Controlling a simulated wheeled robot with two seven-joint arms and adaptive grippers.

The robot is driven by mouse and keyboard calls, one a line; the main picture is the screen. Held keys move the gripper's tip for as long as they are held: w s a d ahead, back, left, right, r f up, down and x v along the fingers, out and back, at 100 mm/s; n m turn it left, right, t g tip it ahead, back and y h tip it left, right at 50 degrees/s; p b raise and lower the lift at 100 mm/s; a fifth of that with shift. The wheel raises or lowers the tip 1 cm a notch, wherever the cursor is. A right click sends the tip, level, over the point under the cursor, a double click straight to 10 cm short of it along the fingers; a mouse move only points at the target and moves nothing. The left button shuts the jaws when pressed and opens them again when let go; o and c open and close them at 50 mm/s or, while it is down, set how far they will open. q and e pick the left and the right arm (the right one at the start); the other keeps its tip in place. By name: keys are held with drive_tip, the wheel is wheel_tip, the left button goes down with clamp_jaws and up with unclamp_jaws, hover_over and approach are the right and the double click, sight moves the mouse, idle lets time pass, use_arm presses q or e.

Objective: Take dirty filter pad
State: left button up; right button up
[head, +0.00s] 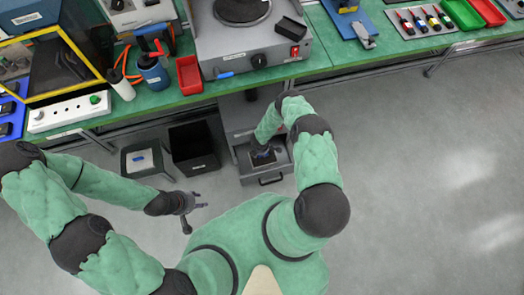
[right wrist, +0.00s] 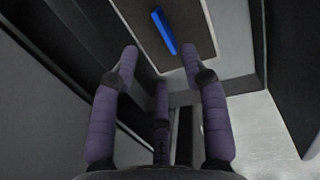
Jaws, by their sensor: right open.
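A dark brown pad with a blue strip (right wrist: 165,30) across it, which looks like the dirty filter pad (right wrist: 200,18), lies in an open grey drawer (head: 270,181) under the bench. My right gripper (right wrist: 160,60) is open, its purple fingers spread and pointing at the pad around the strip's near end. I cannot tell whether they touch it. In the head view my right gripper (head: 263,153) is inside the drawer and covers much of the pad. My left gripper (head: 200,215) is open and empty over the floor, left of the drawer.
A black bin (head: 193,148) stands left of the drawer. Beside it a dark stool (head: 130,169) carries a pale pad with a blue strip (head: 138,157). The green bench (head: 335,45) above holds a hotplate (head: 245,45) and tools. The floor at right is clear.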

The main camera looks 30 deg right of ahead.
drive_tip(key=shift+w+d+f, duration=0.1)
drive_tip(key=shift+f, duration=0.6)
drive_tip(key=f+b, duration=0.1)
drive_tip(key=f, duration=0.1)
drive_tip(key=f+b, duration=0.1)
drive_tip(key=b, duration=0.1)
drive_tip(key=shift+d+f, duration=0.2)
drive_tip(key=shift+f, duration=0.15)
drive_tip(key=shift+d+f+b, duration=0.15)
drive_tip(key=shift+f+b, duration=0.3)
drive_tip(key=shift+f, duration=0.2)
clamp_jaws()
